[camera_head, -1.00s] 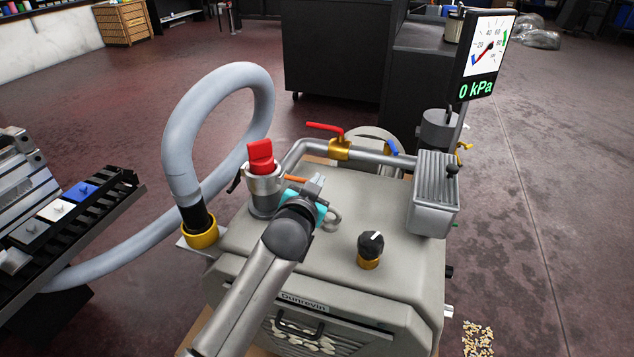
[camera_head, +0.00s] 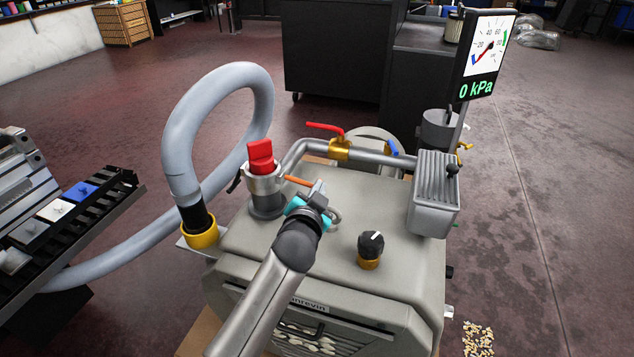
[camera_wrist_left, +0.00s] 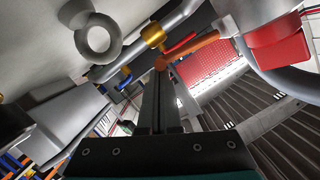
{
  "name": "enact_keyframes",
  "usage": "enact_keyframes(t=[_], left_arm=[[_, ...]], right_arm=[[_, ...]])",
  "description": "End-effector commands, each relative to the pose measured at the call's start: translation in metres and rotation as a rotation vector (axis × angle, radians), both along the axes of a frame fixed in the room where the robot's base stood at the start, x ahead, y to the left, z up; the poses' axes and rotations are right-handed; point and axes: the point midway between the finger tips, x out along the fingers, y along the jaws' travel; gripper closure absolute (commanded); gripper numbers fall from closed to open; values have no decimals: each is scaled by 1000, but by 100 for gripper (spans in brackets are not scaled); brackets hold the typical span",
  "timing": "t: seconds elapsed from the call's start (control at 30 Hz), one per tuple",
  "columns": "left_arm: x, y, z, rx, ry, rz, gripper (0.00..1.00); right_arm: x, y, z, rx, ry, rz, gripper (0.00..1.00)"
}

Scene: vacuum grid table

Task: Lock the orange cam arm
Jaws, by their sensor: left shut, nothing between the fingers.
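The orange cam arm (camera_head: 298,181) sticks out to the right from the grey metal coupling (camera_head: 266,186) with the red plug (camera_head: 261,158) in its top. A dark cam arm (camera_head: 234,183) hangs out on the coupling's left side. My left gripper (camera_head: 319,187) is shut and empty, just right of the orange arm's outer end. In the left wrist view, the orange arm (camera_wrist_left: 192,49) runs across from the coupling to near the tips of my shut fingers (camera_wrist_left: 158,80). I cannot tell whether they touch. My right gripper is not in view.
A lifting ring (camera_head: 333,217) stands close to my left gripper. Behind is a pipe with a red-handled valve (camera_head: 340,148). A black knob (camera_head: 371,245), a finned block (camera_head: 434,195), a grey hose (camera_head: 182,145) and a gauge reading 0 kPa (camera_head: 478,88) surround the tank top.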

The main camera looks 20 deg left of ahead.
Motion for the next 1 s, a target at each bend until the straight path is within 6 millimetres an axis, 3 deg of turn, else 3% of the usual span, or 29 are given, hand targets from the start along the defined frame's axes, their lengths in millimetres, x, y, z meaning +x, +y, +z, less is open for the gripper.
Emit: enact_keyframes(t=[0.3, 1.0], left_arm=[[0, 1, -20, 195, -5, 1, 100], [0, 3, -29, 191, -7, 1, 100]], right_arm=[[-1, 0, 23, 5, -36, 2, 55], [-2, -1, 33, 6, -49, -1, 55]])
